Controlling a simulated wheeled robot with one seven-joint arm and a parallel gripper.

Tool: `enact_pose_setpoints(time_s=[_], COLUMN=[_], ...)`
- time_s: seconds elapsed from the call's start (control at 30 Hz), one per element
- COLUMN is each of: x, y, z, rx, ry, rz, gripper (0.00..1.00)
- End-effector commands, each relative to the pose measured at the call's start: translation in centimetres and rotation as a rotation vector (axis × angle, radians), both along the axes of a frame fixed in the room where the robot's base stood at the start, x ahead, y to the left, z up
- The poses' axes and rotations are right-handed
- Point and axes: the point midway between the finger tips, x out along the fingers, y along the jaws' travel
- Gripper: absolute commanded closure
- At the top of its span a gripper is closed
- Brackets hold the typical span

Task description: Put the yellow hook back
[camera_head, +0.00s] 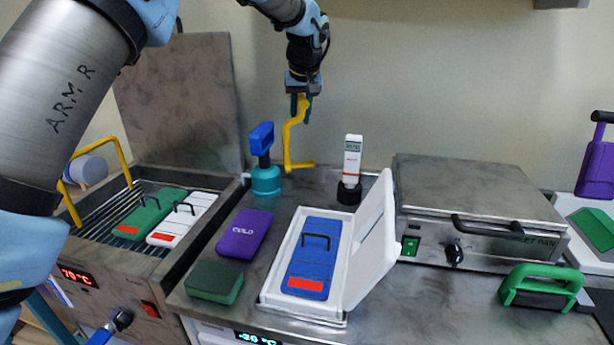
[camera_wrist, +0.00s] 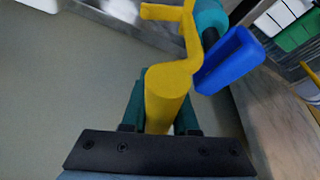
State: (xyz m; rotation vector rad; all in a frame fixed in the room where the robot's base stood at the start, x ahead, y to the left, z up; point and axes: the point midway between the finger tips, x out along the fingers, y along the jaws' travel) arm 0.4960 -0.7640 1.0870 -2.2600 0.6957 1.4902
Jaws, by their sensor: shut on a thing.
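My gripper (camera_head: 300,106) is shut on the upper end of the yellow hook (camera_head: 290,135). The hook hangs down from the fingers, with its bent foot pointing right, low over the back of the counter. I cannot tell whether the foot touches the counter. In the wrist view the hook's thick handle (camera_wrist: 168,95) lies between my green fingers (camera_wrist: 160,110), and its bent end points away. A blue-handled tool in a teal holder (camera_head: 266,180) stands just left of the hook; its blue handle (camera_wrist: 230,60) shows beside the hook in the wrist view.
An open bath (camera_head: 150,280) with a yellow basket handle, holding green and white packs, is at left. A white box (camera_head: 348,300) with a blue pack, a purple pack (camera_head: 244,234) and a green block (camera_head: 213,282) are in front. A white meter (camera_head: 352,160) stands right of the hook.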

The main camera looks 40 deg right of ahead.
Motion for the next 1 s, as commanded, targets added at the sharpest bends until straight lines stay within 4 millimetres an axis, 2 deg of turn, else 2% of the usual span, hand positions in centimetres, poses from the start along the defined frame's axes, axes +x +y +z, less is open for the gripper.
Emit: enact_pose_setpoints(time_s=[0.2,0.43,0.6,1.0], x=[-0.1,-0.1,-0.1,-0.1], y=[0.1,0.1,0.1,0.0], z=[-3.6,-5.5,-7.8,-8.8], rx=[0.004,0.004,0.005,0.002], ry=[0.002,0.001,0.001,0.001], rz=[0.000,0.000,0.000,0.000], gripper=[1.00,1.00,1.00,1.00])
